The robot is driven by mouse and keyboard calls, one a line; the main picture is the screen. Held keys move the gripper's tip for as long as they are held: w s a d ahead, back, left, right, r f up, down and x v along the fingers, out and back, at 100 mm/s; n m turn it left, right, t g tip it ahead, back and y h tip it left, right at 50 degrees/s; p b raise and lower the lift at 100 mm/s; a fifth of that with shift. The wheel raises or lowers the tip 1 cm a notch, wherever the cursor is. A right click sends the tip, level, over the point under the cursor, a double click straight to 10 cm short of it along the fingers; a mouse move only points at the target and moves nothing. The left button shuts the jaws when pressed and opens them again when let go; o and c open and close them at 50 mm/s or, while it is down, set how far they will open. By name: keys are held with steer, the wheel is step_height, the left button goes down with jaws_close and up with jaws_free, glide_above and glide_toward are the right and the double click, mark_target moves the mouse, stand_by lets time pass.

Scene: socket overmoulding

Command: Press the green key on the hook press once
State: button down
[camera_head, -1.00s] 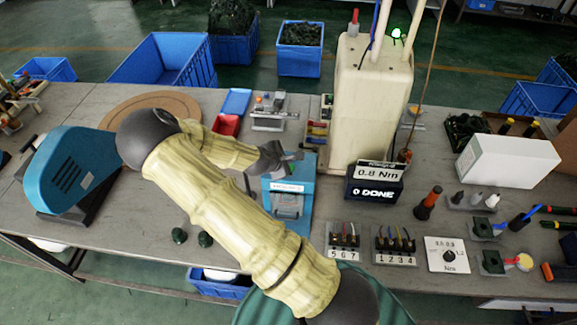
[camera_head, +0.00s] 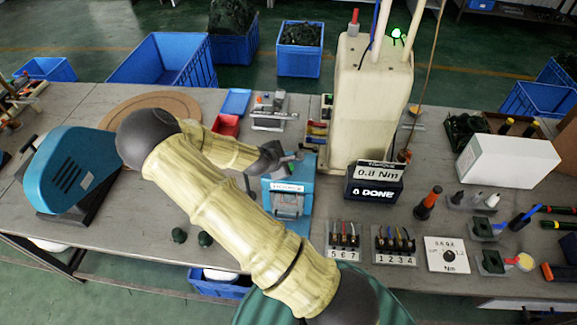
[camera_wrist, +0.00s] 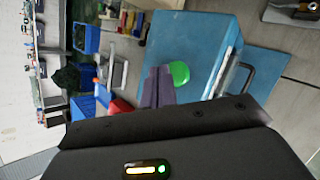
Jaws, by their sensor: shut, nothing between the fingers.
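The hook press is a blue box (camera_head: 305,186) under my gripper in the head view. It fills the middle and right of the wrist view (camera_wrist: 193,38). Its round green key (camera_wrist: 180,72) shows in the wrist view, right beside my fingertips; I cannot tell whether they touch it. In the head view the key is not clear behind my gripper. My gripper (camera_wrist: 158,86) is shut and empty, its grey fingers together. In the head view my gripper (camera_head: 290,161) is over the top of the press.
A tall cream housing (camera_head: 358,105) stands right of the press, with a black DONE display (camera_head: 373,190) in front. A red tray (camera_head: 226,125) and blue tray (camera_head: 236,101) lie behind left. A teal machine (camera_head: 70,172) stands far left. Numbered connector blocks (camera_head: 344,239) sit front right.

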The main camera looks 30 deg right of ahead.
steer(key=shift+f, duration=0.2)
steer(key=shift+f, duration=0.25)
steer(key=shift+f+b, duration=0.55)
steer(key=shift+f, duration=0.05)
stand_by(1.1)
steer(key=shift+r+p, duration=0.85)
steer(key=shift+r, duration=0.2)
steer(key=shift+r, duration=0.1)
step_height(320, 180, up, 5)
steer(key=p, duration=0.4)
stand_by(0.8)
